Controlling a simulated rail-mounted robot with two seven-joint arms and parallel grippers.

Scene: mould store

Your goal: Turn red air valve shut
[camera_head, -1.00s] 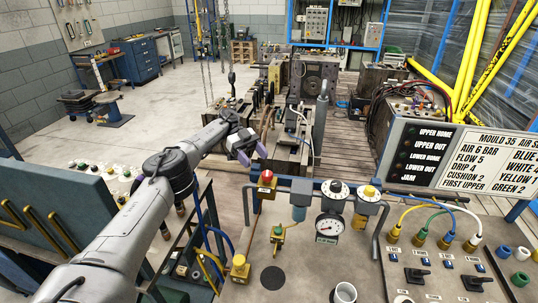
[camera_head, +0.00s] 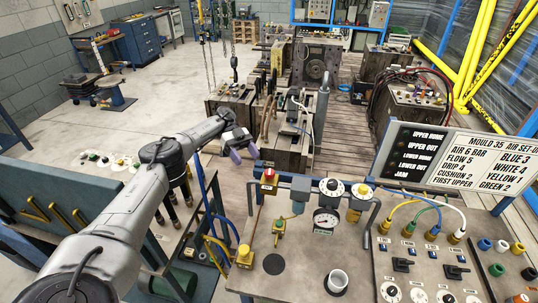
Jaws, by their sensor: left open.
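The red air valve (camera_head: 268,175) is a round red knob on a yellow body. It stands at the back left of the grey bench panel in the head view. My left gripper (camera_head: 244,153) reaches in from the left. Its two purple-tipped fingers are apart with nothing between them. They appear just behind and left of the red knob, with a visible gap to it. The knob's turn position is too small to read. My right gripper is not in view.
A pressure gauge (camera_head: 325,217) and regulators stand right of the valve. A yellow-handled fitting (camera_head: 279,226) stands in front of it. Coloured hoses (camera_head: 428,207) and a label board (camera_head: 455,157) are at right.

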